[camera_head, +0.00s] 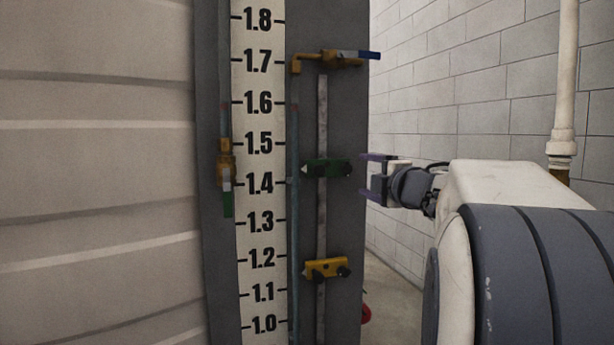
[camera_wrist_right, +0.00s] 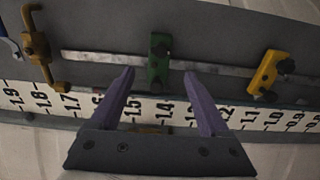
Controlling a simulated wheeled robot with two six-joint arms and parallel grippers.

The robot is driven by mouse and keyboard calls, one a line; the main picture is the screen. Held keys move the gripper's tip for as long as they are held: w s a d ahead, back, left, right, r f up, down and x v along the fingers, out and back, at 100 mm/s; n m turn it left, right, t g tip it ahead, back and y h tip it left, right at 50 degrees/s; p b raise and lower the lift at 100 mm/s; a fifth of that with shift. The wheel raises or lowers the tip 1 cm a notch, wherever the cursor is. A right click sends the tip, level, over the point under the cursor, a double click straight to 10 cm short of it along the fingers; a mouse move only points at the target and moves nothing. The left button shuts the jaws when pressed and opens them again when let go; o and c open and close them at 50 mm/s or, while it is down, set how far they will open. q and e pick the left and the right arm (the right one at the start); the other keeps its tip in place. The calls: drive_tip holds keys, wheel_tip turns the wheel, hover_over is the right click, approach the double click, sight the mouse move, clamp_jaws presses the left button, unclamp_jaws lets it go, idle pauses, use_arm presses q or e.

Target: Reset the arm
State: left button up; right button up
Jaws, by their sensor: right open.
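My right gripper (camera_head: 374,176) is open, its two purple fingers apart and pointing left toward the gauge panel. It is empty and sits just right of the green slider (camera_head: 327,168), which is on a vertical metal rail near the 1.4 to 1.5 marks. In the right wrist view the purple fingers (camera_wrist_right: 160,105) are spread, with the green slider (camera_wrist_right: 159,58) beyond them and between their tips in the picture. My right arm comes in from the right. My left gripper does not show.
A yellow slider (camera_head: 326,269) is lower on the rail. A brass valve with a blue handle (camera_head: 345,57) is at the rail's top. Another valve (camera_head: 226,170) is left of the numbered scale (camera_head: 259,200). A white pipe (camera_head: 565,90) runs along the brick wall at right.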

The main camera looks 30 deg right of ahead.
idle(0.3)
drive_tip(key=w+a+f+m+g, duration=0.1)
drive_tip(key=w+a+f+m, duration=0.2)
drive_tip(key=a+f, duration=0.3)
drive_tip(key=w+a+f+m+g, duration=0.2)
drive_tip(key=w+a+f+m, duration=0.15)
drive_tip(key=a, duration=0.45)
drive_tip(key=s+a+f+m+g+y, duration=0.1)
drive_tip(key=s+a+f+g+y, duration=0.15)
drive_tip(key=a+f, duration=0.4)
drive_tip(key=s+a+f+m+g+y, duration=0.1)
drive_tip(key=s+a+f+g, duration=0.15)
drive_tip(key=a+f, duration=0.4)
drive_tip(key=s+a+f+g, duration=0.3)
drive_tip(key=s+a+f, duration=0.1)
drive_tip(key=s, duration=0.5)
drive_tip(key=s+a+f+g+y, duration=0.1)
drive_tip(key=s+a+f+g, duration=0.2)
drive_tip(key=s, duration=0.6)
drive_tip(key=s+a+f+g, duration=0.3)
drive_tip(key=s+a+f, duration=0.3)
drive_tip(key=s+f, duration=0.2)
drive_tip(key=shift+s+a+g, duration=0.15)
drive_tip(key=shift+s+g, duration=0.15)
drive_tip(key=shift+s, duration=0.35)
